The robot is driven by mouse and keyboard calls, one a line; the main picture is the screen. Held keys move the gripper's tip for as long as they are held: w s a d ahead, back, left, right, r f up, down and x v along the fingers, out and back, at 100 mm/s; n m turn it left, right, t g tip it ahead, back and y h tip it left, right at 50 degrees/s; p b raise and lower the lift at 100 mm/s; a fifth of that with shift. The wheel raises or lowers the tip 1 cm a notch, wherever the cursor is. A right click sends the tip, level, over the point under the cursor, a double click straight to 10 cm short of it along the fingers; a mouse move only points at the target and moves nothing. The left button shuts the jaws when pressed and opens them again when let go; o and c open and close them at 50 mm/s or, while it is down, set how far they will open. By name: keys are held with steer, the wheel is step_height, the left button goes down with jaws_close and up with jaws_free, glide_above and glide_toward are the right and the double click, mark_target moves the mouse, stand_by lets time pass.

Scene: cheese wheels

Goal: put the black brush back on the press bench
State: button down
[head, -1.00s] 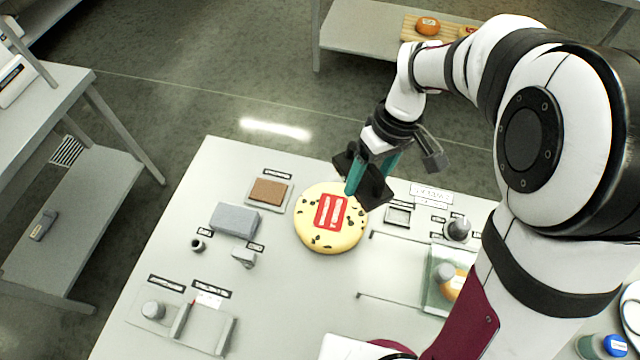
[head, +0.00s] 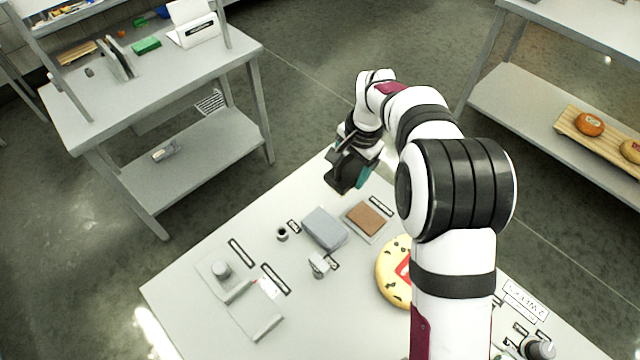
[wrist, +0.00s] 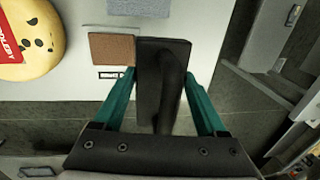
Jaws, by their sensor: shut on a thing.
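My gripper (head: 358,172) is shut on the black brush (head: 343,177) and holds it above the far edge of the near table, beyond a brown pad. In the wrist view the brush (wrist: 160,68) lies between the teal fingers, its broad dark block and handle showing. A grey bench (head: 160,65) stands at the upper left, apart from the brush. It carries a white sign (head: 195,30), a green block (head: 146,46) and upright grey plates (head: 118,60). The sign's writing is too small to read, so I cannot tell whether this is the press bench.
The near table (head: 190,320) holds a yellow cheese wheel (head: 390,278), the brown pad (head: 366,218), a grey block (head: 324,228) and small labelled fittings. A floor gap separates it from the left bench. A shelf rack (head: 545,105) with orange cheese stands at right.

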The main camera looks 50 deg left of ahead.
steer(key=s+a+f, duration=0.1)
steer(key=a, duration=0.1)
steer(key=s+a+f, duration=0.1)
steer(key=a+f, duration=0.1)
steer(key=s+a+f, duration=0.1)
steer(key=a, duration=0.1)
steer(key=shift+a+f, duration=0.15)
steer(key=shift+f, duration=1.95)
steer(key=shift+f, duration=0.1)
jaws_free()
